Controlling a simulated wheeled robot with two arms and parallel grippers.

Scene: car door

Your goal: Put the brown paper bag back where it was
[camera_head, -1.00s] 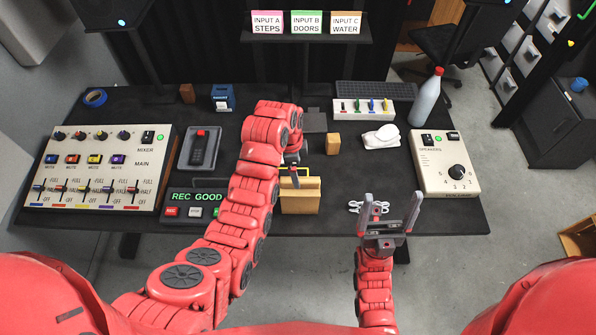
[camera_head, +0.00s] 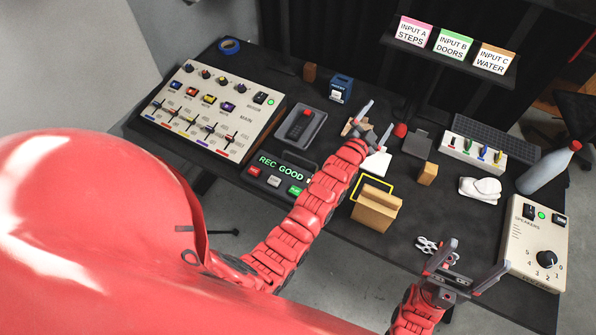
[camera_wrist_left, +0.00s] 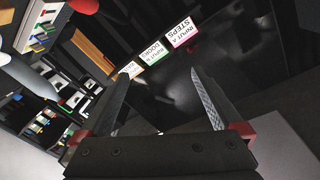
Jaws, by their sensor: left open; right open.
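The brown paper bag (camera_head: 376,207) stands on the black table near its front edge, with a yellow handle loop at its top back edge. My left gripper (camera_head: 368,120) is open and empty in the head view, above the table behind the bag and apart from it. In the left wrist view its two fingers (camera_wrist_left: 168,100) are spread with nothing between them, and the bag is not visible there. My right gripper (camera_head: 465,268) is open and empty at the table's front edge, right of the bag.
A REC GOOD recorder (camera_head: 283,170) sits left of the bag. A small tan block (camera_head: 427,173), white folded cloth (camera_head: 480,189), bottle (camera_head: 547,170) and speaker box (camera_head: 536,242) stand to the right. The mixer (camera_head: 210,110) is at left.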

